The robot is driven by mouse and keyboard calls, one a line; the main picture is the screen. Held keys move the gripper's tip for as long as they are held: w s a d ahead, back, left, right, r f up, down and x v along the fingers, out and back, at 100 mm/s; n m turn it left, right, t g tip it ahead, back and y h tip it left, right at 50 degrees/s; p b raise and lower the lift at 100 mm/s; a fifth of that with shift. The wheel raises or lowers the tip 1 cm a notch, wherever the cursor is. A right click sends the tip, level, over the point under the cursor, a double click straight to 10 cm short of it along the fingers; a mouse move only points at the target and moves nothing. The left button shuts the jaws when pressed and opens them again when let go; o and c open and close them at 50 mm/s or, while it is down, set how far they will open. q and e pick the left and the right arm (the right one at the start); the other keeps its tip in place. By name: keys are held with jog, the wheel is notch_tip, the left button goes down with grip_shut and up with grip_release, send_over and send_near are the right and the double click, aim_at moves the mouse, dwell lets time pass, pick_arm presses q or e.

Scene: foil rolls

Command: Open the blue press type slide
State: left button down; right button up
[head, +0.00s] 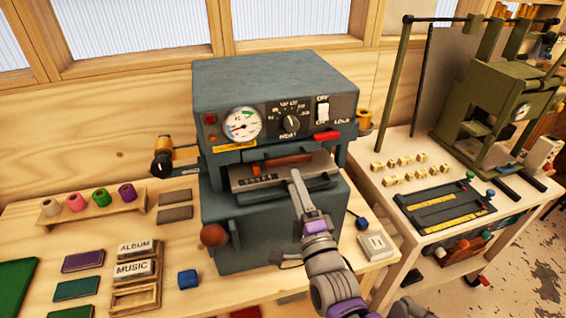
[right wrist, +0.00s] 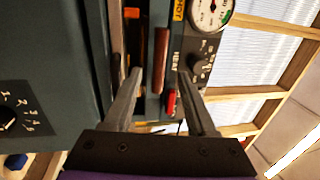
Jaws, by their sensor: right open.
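The blue-grey press (head: 275,80) stands on the wooden bench, with a gauge, a HEAT dial and a switch on its front. Its type slide (head: 255,180) is a grey metal tray with small lettering in the front opening. A reddish-brown bar (head: 283,160) lies just behind the tray's front; a brown bar (right wrist: 161,60) also shows ahead of the fingers in the right wrist view. My right gripper (head: 294,176) is at the slide's front, its two fingers (right wrist: 158,78) apart with nothing between them. I cannot tell whether it touches the slide. My left gripper is out of view.
Foil rolls (head: 100,198) stand on a rack at the left, near ALBUM and MUSIC blocks (head: 135,247). A green press (head: 495,105) stands on the right table.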

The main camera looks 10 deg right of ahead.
aim_at(285, 165)
jog(key=w, duration=0.2)
jog(key=w+r, duration=0.1)
jog(key=w, duration=0.5)
jog(key=shift+a+r, duration=0.15)
jog(key=shift+r, duration=0.15)
jog(key=shift+c, duration=0.2)
grip_shut()
dwell(0.8)
